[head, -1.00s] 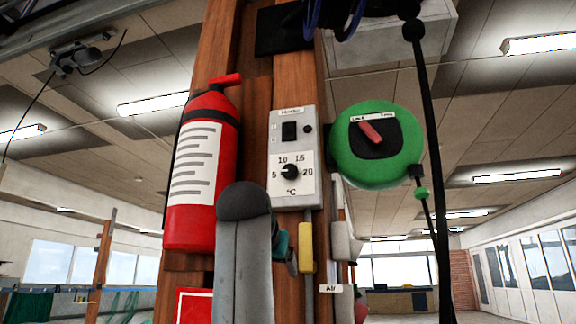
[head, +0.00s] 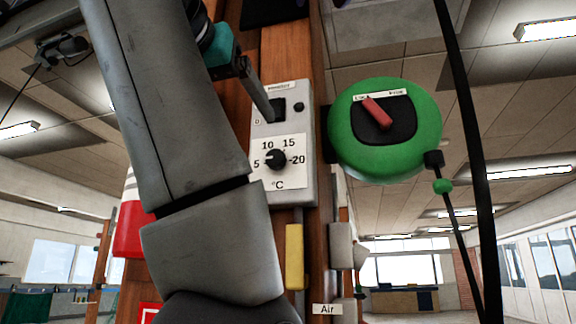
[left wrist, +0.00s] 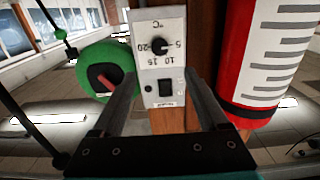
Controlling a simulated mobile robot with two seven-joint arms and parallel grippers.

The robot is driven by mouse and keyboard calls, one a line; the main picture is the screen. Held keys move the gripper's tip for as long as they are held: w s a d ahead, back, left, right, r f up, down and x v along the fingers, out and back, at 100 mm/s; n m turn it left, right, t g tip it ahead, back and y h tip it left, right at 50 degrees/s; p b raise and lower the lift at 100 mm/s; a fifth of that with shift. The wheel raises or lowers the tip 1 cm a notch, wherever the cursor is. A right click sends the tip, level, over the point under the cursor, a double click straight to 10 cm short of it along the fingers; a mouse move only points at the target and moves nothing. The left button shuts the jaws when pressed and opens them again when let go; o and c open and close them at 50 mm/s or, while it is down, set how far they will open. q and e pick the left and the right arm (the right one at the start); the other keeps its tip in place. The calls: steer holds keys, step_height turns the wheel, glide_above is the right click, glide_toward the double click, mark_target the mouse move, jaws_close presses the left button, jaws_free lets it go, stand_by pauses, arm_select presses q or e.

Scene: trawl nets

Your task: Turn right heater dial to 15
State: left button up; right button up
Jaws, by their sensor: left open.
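A grey heater panel (head: 307,140) is fixed to a wooden post, with a black rocker switch above a black dial (head: 276,158). The dial's scale reads 5, 10, 15 and 20 °C; its small pointer mark appears to face left, near 5. My left gripper (head: 268,112) is high at the panel's upper left, with a finger in front of the switch area. In the left wrist view the panel (left wrist: 150,90) looks upside down and lies between the open, empty fingers (left wrist: 162,82). The dial (left wrist: 156,46) is beyond the fingertips, apart from them. My right gripper is not visible.
A green round reel (head: 345,150) with a red lever is just right of the panel. A red fire extinguisher (head: 130,232) is left, mostly hidden by my arm; it shows better in the left wrist view (left wrist: 245,60). A yellow handle (head: 295,255) hangs below. A black cable (head: 470,120) runs at right.

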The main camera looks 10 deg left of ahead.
mark_target(274, 157)
arm_select(q)
steer(key=w+p, duration=0.2)
steer(key=w, duration=0.2)
steer(key=w+p, duration=0.2)
steer(key=w, duration=0.2)
steer(key=w+p, duration=0.2)
steer(key=w, duration=0.3)
steer(key=shift+d+r, duration=0.1)
steer(key=shift+d, duration=0.15)
steer(key=shift+w, duration=0.45)
steer(key=shift+c, duration=0.7)
jaws_close()
